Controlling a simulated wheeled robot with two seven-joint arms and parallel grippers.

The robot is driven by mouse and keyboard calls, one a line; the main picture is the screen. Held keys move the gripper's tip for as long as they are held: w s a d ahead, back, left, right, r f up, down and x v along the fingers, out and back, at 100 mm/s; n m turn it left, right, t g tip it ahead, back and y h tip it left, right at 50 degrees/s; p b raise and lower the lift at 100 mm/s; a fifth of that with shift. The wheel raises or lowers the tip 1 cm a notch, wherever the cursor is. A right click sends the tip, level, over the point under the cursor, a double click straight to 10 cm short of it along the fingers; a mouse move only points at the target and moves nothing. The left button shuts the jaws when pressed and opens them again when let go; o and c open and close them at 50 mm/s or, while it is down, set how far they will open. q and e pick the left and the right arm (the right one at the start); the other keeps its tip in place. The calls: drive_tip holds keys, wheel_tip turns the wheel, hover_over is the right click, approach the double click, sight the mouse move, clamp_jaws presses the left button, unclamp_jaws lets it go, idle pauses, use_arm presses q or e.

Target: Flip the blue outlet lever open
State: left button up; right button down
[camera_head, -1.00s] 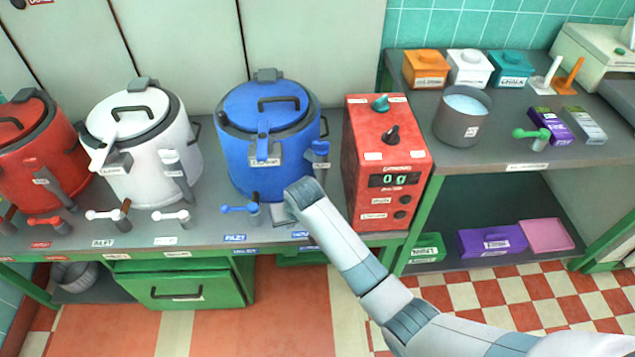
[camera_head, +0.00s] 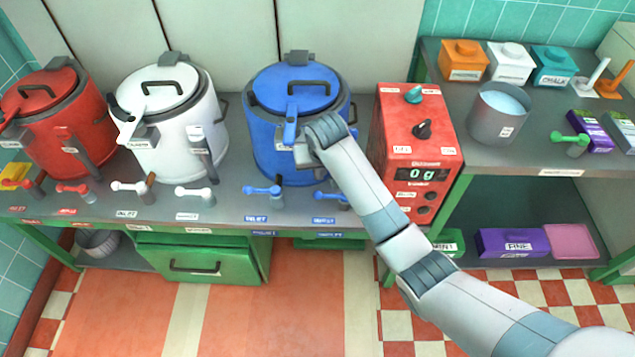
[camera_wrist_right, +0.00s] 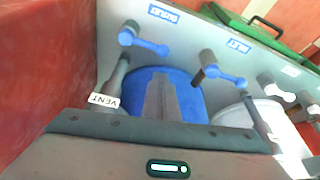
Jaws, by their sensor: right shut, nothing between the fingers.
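The blue kettle (camera_head: 262,135) stands on the bench with its lid on. The blue outlet lever (camera_head: 328,196) sits below its front right, above the blue outlet label (camera_head: 325,221), with its bar roughly along the bench front. The lever also shows in the right wrist view (camera_wrist_right: 146,43), beside its label (camera_wrist_right: 163,14). My right gripper (camera_wrist_right: 160,80) is shut and empty, pointing at the blue kettle. In the head view it is up by the kettle's front, above and apart from the lever; its fingertips are hard to make out. My left gripper is out of view.
The blue inlet lever (camera_head: 262,190) is just left of the outlet lever. The red scale box (camera_head: 415,150) stands close right of my right arm. White (camera_head: 165,145) and red (camera_head: 60,140) kettles stand left. The vent tag (camera_wrist_right: 104,100) is near my gripper in the wrist view.

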sight(331, 195)
drive_tip(key=x, duration=0.8)
drive_tip(key=shift+f, duration=0.1)
drive_tip(key=shift+w+f, duration=0.25)
drive_tip(key=shift+f, duration=0.3)
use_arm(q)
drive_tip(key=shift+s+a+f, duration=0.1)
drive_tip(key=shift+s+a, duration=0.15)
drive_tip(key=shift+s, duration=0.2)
use_arm(e)
drive_tip(key=shift+a, duration=0.1)
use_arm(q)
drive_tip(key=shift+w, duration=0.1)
